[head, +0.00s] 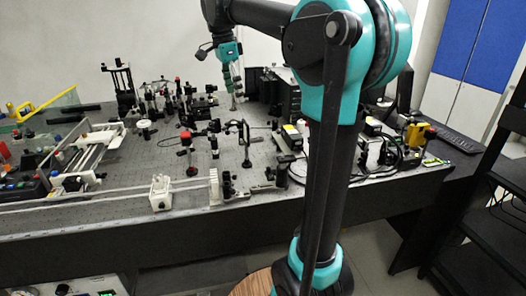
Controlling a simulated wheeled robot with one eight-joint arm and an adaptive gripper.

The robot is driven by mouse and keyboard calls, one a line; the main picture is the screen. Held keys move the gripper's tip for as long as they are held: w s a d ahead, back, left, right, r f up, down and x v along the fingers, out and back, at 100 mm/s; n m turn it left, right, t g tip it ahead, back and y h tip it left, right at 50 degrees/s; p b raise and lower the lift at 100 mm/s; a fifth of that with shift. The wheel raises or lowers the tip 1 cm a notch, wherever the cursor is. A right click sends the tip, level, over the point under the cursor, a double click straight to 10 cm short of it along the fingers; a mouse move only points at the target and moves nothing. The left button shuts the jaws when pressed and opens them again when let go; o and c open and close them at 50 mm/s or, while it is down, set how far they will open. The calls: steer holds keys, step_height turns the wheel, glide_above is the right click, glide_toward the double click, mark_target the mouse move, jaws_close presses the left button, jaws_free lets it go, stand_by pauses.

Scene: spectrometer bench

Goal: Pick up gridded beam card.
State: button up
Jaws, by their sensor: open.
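My gripper (236,101) hangs at the end of my arm, pointing down over the back middle of the optical bench (115,222). It is small in the head view; it is open and I see nothing held in it. Optical mounts stand close around and below it. I cannot pick out the gridded beam card for certain among the small parts. A flat green and pale item (435,161) lies near the bench's right end, but I cannot tell whether it bears a grid.
Several post mounts (187,145) crowd the bench. A white block (160,192) sits near the front edge beside a long rail. A yellow-topped device (417,134) and a keyboard (455,139) are at the right. A black shelf rack (485,190) stands beyond the bench's right end.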

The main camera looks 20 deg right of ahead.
mark_target(248, 137)
steer(key=shift+m, duration=0.4)
steer(key=d+f, duration=0.1)
steer(key=f, duration=0.4)
steer(key=d+f, duration=0.1)
steer(key=f, duration=0.5)
steer(key=d+f, duration=0.1)
steer(key=f, duration=0.5)
steer(key=shift+d, duration=0.4)
steer(key=shift+c, duration=0.6)
jaws_close()
